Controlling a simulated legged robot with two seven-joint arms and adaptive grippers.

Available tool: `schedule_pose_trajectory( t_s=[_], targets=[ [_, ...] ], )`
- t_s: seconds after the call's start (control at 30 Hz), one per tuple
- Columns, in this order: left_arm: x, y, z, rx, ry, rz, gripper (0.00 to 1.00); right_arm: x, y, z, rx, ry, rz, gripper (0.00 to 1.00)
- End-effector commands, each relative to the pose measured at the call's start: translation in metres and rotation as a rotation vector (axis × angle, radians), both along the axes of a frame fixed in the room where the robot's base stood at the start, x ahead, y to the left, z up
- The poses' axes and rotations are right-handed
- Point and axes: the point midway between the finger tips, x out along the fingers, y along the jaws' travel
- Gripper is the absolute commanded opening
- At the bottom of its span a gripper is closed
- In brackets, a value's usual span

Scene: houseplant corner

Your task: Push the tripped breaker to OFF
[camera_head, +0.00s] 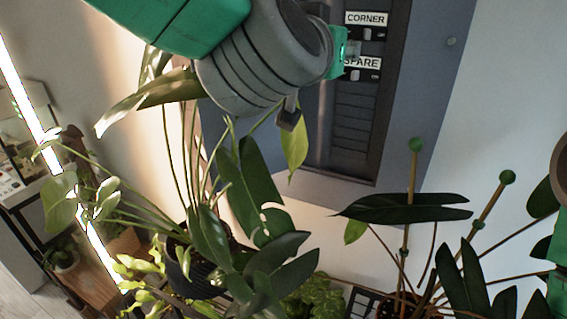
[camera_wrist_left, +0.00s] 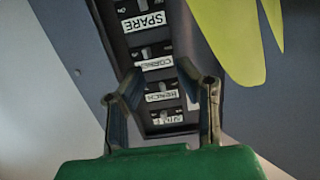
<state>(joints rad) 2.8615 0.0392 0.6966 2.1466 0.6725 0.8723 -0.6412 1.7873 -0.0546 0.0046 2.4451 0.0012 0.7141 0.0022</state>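The breaker panel (camera_head: 350,130) is a dark column in a blue-grey box on the wall. In the head view the CORNER breaker (camera_head: 366,33) and the SPARE breaker (camera_head: 361,74) show with white labels. The left wrist view shows the SPARE breaker (camera_wrist_left: 146,22), the CORNER breaker (camera_wrist_left: 154,64), the BENCH breaker (camera_wrist_left: 162,97) and one more breaker (camera_wrist_left: 166,119) whose label is hard to read. I cannot tell which switch is tripped. My left gripper (camera_wrist_left: 160,68) is open and empty in front of the panel; it partly covers the labels in the head view (camera_head: 350,50).
A large potted plant (camera_head: 262,200) stands below my left wrist, its leaves near the panel's left side. Staked plants (camera_head: 405,209) stand at lower right. A yellow-green leaf (camera_wrist_left: 232,35) hangs beside the panel. Bare wall (camera_head: 490,110) lies right of the box.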

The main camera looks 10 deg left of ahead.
Motion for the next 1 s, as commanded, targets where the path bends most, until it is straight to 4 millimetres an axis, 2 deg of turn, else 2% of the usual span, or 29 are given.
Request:
schedule_pose_trajectory(
  t_s=[0.03, 0.43, 1.0],
  targets=[
    [0.002, 0.002, -0.012, 0.004, 0.016, 0.000, 0.29, -0.001, 0.000, -0.003, 0.000, 0.001, 0.000, 0.00],
    [0.013, 0.021, -0.089, 0.019, 0.127, 0.008, 0.29, -0.001, 0.000, -0.014, 0.000, 0.001, 0.000, 0.00],
    [0.012, 0.050, -0.199, 0.041, 0.291, 0.019, 0.29, -0.001, 0.000, -0.029, 0.000, 0.000, 0.000, 0.00]
  ],
)
